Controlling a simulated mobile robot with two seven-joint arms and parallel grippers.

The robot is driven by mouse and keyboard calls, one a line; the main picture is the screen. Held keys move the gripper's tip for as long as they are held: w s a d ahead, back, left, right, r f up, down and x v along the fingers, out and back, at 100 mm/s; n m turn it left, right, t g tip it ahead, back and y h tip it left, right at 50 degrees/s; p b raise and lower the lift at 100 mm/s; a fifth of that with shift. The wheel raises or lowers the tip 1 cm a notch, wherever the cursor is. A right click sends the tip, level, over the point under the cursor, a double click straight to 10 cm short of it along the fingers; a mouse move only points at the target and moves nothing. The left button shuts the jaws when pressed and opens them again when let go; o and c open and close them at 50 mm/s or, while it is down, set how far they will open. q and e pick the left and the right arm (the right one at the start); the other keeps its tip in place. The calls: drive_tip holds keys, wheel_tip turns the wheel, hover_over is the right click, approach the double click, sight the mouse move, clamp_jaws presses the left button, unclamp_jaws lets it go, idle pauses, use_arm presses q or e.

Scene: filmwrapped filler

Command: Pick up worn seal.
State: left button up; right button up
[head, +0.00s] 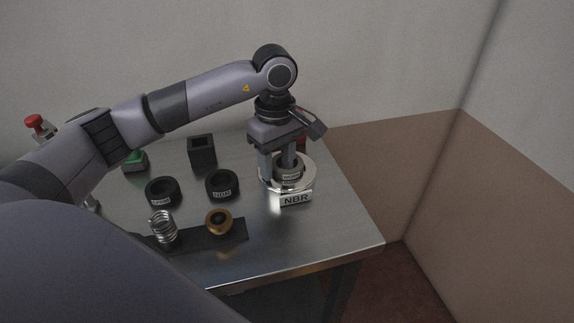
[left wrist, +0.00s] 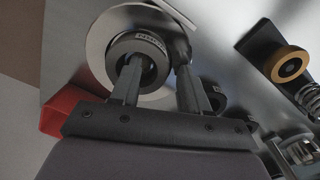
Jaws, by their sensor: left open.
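A dark grey ring seal (head: 289,173) with a small white label sits in a shiny round metal dish (head: 311,180) marked NBR; the seal (left wrist: 150,42) also shows in the left wrist view. My left gripper (head: 277,168) points down over the dish and is open. In the left wrist view, one finger of the gripper (left wrist: 160,68) appears over or in the seal's hole and the other is outside its wall; contact is unclear. Two more black labelled rings lie on the table, one left (head: 162,191) and one nearer the dish (head: 222,183). Which ring is worn cannot be told. My right gripper is out of view.
A dark strip (head: 238,232) holds a metal spring (head: 162,227) and a brass-coloured ring part (head: 218,222). A black square holder (head: 201,151) and a green part (head: 136,160) stand behind. A red object (left wrist: 68,107) is close to my gripper. The table's front right is clear.

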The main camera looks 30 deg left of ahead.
use_arm(q)
clamp_jaws()
